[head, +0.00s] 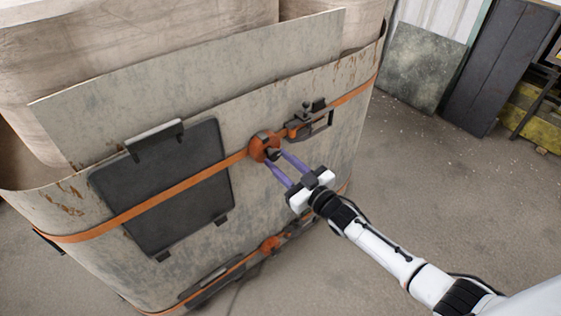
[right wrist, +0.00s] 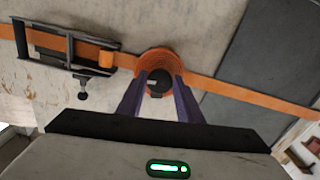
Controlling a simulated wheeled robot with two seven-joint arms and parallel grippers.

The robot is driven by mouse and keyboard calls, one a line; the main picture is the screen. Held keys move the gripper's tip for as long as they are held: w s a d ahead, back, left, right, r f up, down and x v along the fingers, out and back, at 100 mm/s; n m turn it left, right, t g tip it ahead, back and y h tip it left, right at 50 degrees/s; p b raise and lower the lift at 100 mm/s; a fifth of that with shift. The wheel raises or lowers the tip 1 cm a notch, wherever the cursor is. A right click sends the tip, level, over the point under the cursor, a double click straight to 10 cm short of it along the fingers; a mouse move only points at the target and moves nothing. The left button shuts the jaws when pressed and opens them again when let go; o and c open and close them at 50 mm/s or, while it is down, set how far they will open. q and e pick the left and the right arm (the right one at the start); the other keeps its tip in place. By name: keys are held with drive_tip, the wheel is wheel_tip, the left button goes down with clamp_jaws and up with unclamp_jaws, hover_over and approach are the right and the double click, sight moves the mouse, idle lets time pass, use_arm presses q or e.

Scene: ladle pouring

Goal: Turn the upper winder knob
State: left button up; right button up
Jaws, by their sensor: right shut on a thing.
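The upper winder (head: 264,146) is a round orange strap coil on the front of a large worn container, on the upper orange strap. In the right wrist view the coil (right wrist: 160,66) has a dark knob (right wrist: 159,83) at its centre with a pale mark on it. My right gripper (head: 275,160) has purple fingers that reach to the knob from the lower right. In the right wrist view the fingers stand on both sides of the knob, shut on it. My left gripper is in neither view.
A buckle with a small handle (head: 308,120) sits on the strap right of the winder. A dark panel (head: 165,190) is at left. A lower winder (head: 270,243) sits on a second strap below. The concrete floor to the right is open.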

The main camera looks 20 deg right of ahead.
drive_tip(key=shift+f, duration=0.1)
drive_tip(key=o, duration=1)
drive_tip(key=p+v, duration=0.1)
drive_tip(key=v, duration=0.9)
drive_tip(key=shift+s+d, duration=0.1)
drive_tip(key=shift+s, duration=0.1)
drive_tip(key=s+a+f+m+g+h, duration=0.1)
drive_tip(key=s+f, duration=0.3)
drive_tip(key=s, duration=0.4)
drive_tip(key=s+a+f+m+g+h, duration=0.1)
drive_tip(key=s+a+f+g, duration=0.2)
drive_tip(key=s, duration=0.5)
drive_tip(key=s+a+f+m+g+h, duration=0.1)
drive_tip(key=s+f+g, duration=0.3)
drive_tip(key=s, duration=0.4)
drive_tip(key=shift+s+a+f+m+h, duration=0.1)
drive_tip(key=shift+a+f+m+h, duration=0.1)
drive_tip(key=shift+a, duration=0.2)
drive_tip(key=shift+s+a+f+m+h, duration=0.1)
drive_tip(key=shift+a+f+h, duration=0.1)
drive_tip(key=shift+a, duration=0.15)
